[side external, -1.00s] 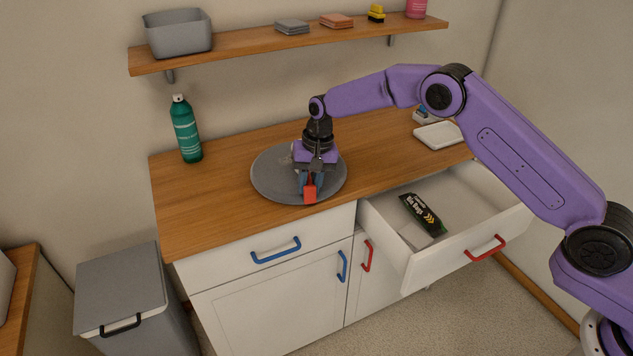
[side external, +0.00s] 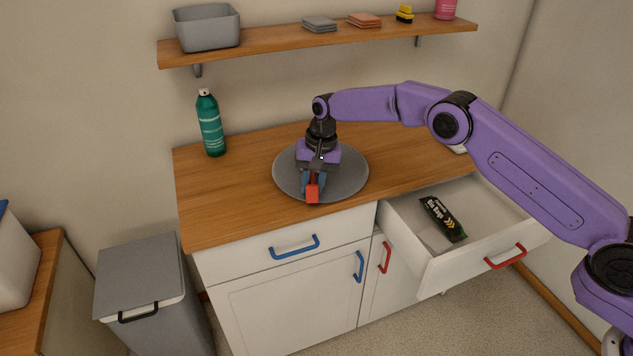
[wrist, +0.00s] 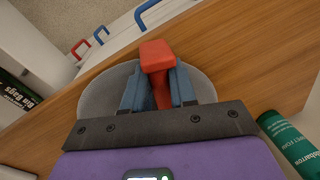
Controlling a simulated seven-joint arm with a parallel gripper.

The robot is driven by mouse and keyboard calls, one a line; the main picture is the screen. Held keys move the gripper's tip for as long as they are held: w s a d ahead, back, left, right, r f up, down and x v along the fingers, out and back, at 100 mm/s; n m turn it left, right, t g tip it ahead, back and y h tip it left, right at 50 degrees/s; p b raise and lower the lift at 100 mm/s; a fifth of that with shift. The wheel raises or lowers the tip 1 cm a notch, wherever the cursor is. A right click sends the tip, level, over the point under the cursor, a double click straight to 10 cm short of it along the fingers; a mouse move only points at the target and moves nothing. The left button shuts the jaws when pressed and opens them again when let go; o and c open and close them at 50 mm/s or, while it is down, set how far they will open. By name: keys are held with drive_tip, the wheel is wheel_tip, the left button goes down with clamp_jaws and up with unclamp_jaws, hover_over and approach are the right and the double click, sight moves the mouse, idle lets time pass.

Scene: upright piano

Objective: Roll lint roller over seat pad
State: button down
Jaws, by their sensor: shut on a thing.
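The round grey seat pad (side external: 352,180) lies flat on the wooden counter, and part of it also shows behind my fingers in the wrist view (wrist: 98,98). My gripper (side external: 313,184) points down over the pad's front-left part. Its two blue-grey fingers, also in the wrist view (wrist: 158,88), are shut on a red piece (wrist: 157,57), which I take to be the lint roller's handle. The red end (side external: 312,194) sticks out toward the pad's front edge. The roller's head is hidden, and I cannot tell whether it touches the pad.
A green spray bottle (side external: 210,125) stands at the counter's back left. The drawer (side external: 462,262) at the right is open, with a black bin bags pack (side external: 442,218) inside. A shelf (side external: 330,40) hangs above. The counter left of the pad is clear.

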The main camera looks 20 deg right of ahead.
drive_tip(key=shift+w+a, duration=0.2)
drive_tip(key=shift+a, duration=0.5)
drive_tip(key=shift+w+a, duration=0.2)
drive_tip(key=shift+a, duration=0.45)
drive_tip(key=shift+s+d, duration=1.85)
drive_tip(key=shift+d, duration=3.9)
drive_tip(key=shift+w+a+f, duration=0.1)
drive_tip(key=shift+w+a, duration=0.35)
drive_tip(key=shift+a, duration=1.05)
drive_tip(key=shift+w+a+r, duration=0.1)
drive_tip(key=shift+w+a, duration=0.4)
drive_tip(key=shift+a, duration=0.95)
drive_tip(key=shift+w+a+f, duration=0.1)
drive_tip(key=shift+w+a, duration=0.35)
drive_tip(key=shift+a, duration=1.05)
drive_tip(key=shift+w+a, duration=0.25)
drive_tip(key=shift+a, duration=0.4)
drive_tip(key=shift+w+a, duration=0.2)
drive_tip(key=shift+a, duration=0.45)
drive_tip(key=shift+s+d, duration=0.3)
drive_tip(key=shift+d, duration=0.65)
drive_tip(key=shift+s+d, duration=0.35)
drive_tip(key=shift+d, duration=0.65)
drive_tip(key=shift+s+d, duration=0.3)
drive_tip(key=shift+d, duration=0.65)
